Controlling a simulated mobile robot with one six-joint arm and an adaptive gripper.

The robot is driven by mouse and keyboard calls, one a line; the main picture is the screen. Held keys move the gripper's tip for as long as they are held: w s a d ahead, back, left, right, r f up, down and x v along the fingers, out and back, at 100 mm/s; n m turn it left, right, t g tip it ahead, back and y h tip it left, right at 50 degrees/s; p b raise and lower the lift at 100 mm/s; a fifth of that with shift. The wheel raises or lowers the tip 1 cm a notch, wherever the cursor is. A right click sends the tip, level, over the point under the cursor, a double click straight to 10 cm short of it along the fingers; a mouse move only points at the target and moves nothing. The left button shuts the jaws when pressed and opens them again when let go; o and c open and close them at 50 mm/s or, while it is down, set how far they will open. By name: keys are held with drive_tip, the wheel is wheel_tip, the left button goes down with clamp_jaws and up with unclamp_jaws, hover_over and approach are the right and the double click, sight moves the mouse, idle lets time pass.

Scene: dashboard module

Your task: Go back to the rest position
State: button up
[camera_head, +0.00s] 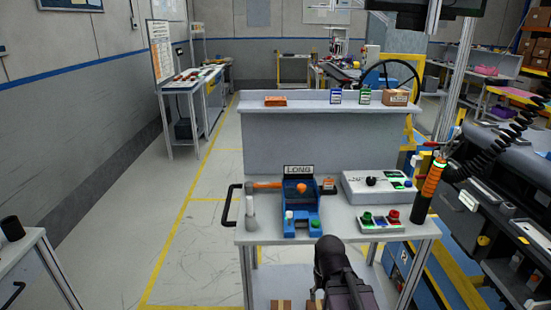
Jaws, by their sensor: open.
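The dark end of my arm with my gripper (330,257) rises from the bottom edge of the head view, right of the middle. It is in front of the near edge of a grey cart top (385,232) and covers part of that edge. My gripper is open. I see nothing held in it. Its fingers are dark and hard to make out one by one. No marked rest position shows.
On the cart are a blue fixture (301,221) labelled LONG, an orange-handled tool (265,185), a white control box (378,186) and a button panel (380,221). An orange-and-black tool (430,187) hangs at right near the dashboard (480,217).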

wheel_tip(320, 180, up, 10)
drive_tip(key=p, duration=0.8)
drive_tip(key=shift+f+p, duration=0.2)
drive_tip(key=shift+p, duration=0.1)
idle(0.4)
